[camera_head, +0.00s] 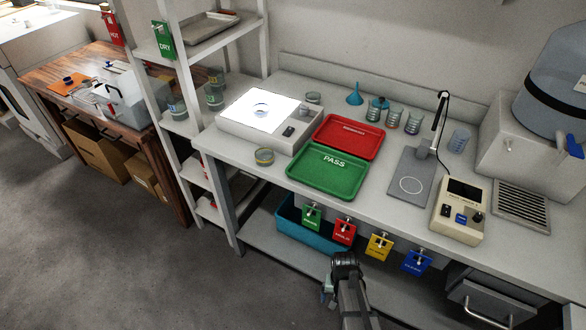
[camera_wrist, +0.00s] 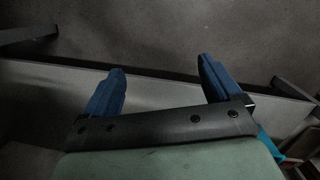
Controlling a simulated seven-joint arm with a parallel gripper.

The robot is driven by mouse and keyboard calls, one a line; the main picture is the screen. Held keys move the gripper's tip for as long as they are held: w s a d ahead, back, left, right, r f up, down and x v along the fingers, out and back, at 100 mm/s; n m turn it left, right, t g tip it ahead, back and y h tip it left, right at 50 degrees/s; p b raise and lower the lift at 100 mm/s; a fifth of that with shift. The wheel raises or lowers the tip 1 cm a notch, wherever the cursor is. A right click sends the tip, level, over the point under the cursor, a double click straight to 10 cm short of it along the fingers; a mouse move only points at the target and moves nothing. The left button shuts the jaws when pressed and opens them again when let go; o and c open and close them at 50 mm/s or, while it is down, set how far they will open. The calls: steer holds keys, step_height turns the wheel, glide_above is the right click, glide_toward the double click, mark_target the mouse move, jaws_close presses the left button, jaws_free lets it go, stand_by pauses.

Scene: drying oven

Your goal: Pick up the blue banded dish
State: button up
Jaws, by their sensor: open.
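Small round dishes show in the head view, but their band colours are hard to tell at this size. One dish (camera_head: 261,110) sits on the bright white light panel and looks bluish-grey. Another dish (camera_head: 264,156), with a yellowish look and a darker rim, stands on the bench in front of the panel. A third, clear-looking dish (camera_head: 313,98) is behind the panel's right side. My gripper (camera_wrist: 160,72) is open and empty in the wrist view, its two blue fingers apart above floor and a pale edge. In the head view my arm is low in front of the bench, away from the dishes.
A green PASS tray (camera_head: 325,190) and red tray (camera_head: 350,117) lie on the bench. The light box (camera_head: 235,136) is left of them. Beakers (camera_head: 393,118), a lamp stand (camera_head: 440,120) and a meter (camera_head: 459,210) stand to the right. Coloured tags (camera_head: 379,246) hang along the bench front.

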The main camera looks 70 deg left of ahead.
steer(key=s+a+r+n+g+y, duration=0.1)
steer(key=s+a+r, duration=0.45)
steer(key=r, duration=0.35)
steer(key=s+a+r+n+g+y, duration=0.1)
steer(key=s+a+r+g+y, duration=0.1)
steer(key=s+a+r, duration=0.45)
steer(key=s+a+r+n+g+y, duration=0.1)
steer(key=s+a+r, duration=0.3)
steer(key=s+r, duration=0.55)
steer(key=w+a+r+y, duration=0.2)
steer(key=w+a+r, duration=0.1)
steer(key=a+r, duration=0.5)
steer(key=w+a+r+y, duration=0.3)
steer(key=w+a+r, duration=0.15)
steer(key=r, duration=0.65)
steer(key=w+a+r+y, duration=0.2)
steer(key=a+r, duration=0.6)
steer(key=r, duration=0.1)
steer(key=a+r+n+t+h, duration=0.3)
steer(key=a+r+t+h, duration=0.15)
steer(key=a, duration=0.55)
glide_above(260, 106)
steer(key=d, duration=0.3)
steer(key=f, duration=0.8)
steer(key=shift+w+a, duration=0.15)
steer(key=shift+w, duration=0.1)
steer(key=shift+s+x, duration=0.15)
steer(key=shift+x, duration=1.2)
steer(key=shift+s+x, duration=0.1)
steer(key=shift+x, duration=1.25)
